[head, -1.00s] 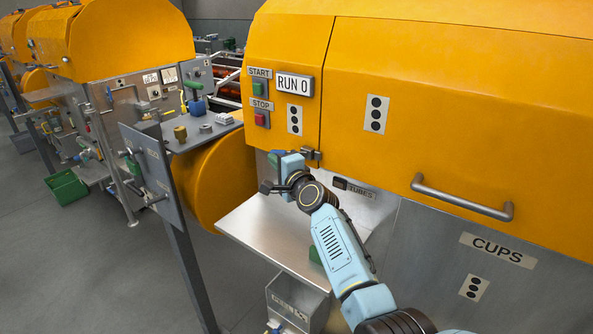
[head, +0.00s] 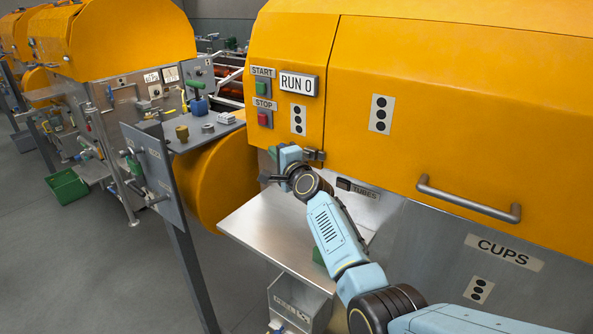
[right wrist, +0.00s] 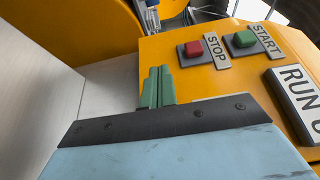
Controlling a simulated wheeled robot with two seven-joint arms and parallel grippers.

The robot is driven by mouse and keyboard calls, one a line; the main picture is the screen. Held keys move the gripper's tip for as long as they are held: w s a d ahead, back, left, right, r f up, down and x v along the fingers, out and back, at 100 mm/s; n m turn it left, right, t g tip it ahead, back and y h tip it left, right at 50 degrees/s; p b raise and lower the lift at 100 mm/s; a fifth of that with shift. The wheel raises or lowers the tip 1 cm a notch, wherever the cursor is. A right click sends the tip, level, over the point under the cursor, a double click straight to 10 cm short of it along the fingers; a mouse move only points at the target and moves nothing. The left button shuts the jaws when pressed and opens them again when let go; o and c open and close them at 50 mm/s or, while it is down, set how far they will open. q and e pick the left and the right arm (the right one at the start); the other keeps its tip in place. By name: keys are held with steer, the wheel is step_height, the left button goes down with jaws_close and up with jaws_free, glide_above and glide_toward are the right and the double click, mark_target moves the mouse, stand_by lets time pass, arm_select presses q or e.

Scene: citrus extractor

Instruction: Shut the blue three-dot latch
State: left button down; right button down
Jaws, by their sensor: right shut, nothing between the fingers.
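A small dark metal latch (head: 314,154) sits at the lower edge of the orange cover, just below a three-dot label (head: 298,120). I see no clear blue on it, and my arm is close in front of its lower side. My right gripper (head: 273,153) is just left of and beside this latch, partly hidden by its own wrist. In the right wrist view its green fingers (right wrist: 158,87) are together and empty, in front of the orange panel. No latch shows in that view. My left gripper is not in view.
START (head: 261,88) and STOP (head: 264,119) buttons are above my right gripper. A steel shelf (head: 270,240) lies below it. A larger orange cover (head: 450,110) with a handle (head: 467,200) is to the right. A side table (head: 212,133) holds small fittings.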

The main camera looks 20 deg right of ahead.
stand_by(0.5)
steer(key=s+a+p, duration=0.7)
steer(key=s+a, duration=0.1)
steer(key=a, duration=0.4)
steer(key=s+d+f+n+g+b, duration=0.1)
steer(key=s+f+n+g+b, duration=0.2)
steer(key=s+f, duration=0.85)
steer(key=s+d+f+n+g+b, duration=0.2)
steer(key=s+f+n+g+b, duration=0.15)
steer(key=f, duration=1.55)
steer(key=s+d+f+n+g+b, duration=0.1)
steer(key=s+f+n+g+b, duration=0.15)
steer(key=s+f, duration=0.9)
steer(key=s+d+f+n+g+h+b, duration=0.1)
steer(key=s+d+f+n+g+b, duration=0.1)
steer(key=s+f, duration=0.7)
steer(key=s+d+f+n+g+b, duration=0.3)
steer(key=s+f, duration=0.6)
steer(key=s, duration=0.6)
steer(key=s+d+f+n+g+h+b, duration=0.1)
steer(key=s+d+f+n+g+b, duration=0.1)
steer(key=s+f, duration=0.8)
steer(key=s+d+n+b, duration=0.1)
steer(key=s+d+n, duration=0.1)
steer(key=d, duration=0.1)
steer(key=shift+s+d+n+g+h, duration=0.3)
steer(key=shift+s+d+n+g, duration=0.1)
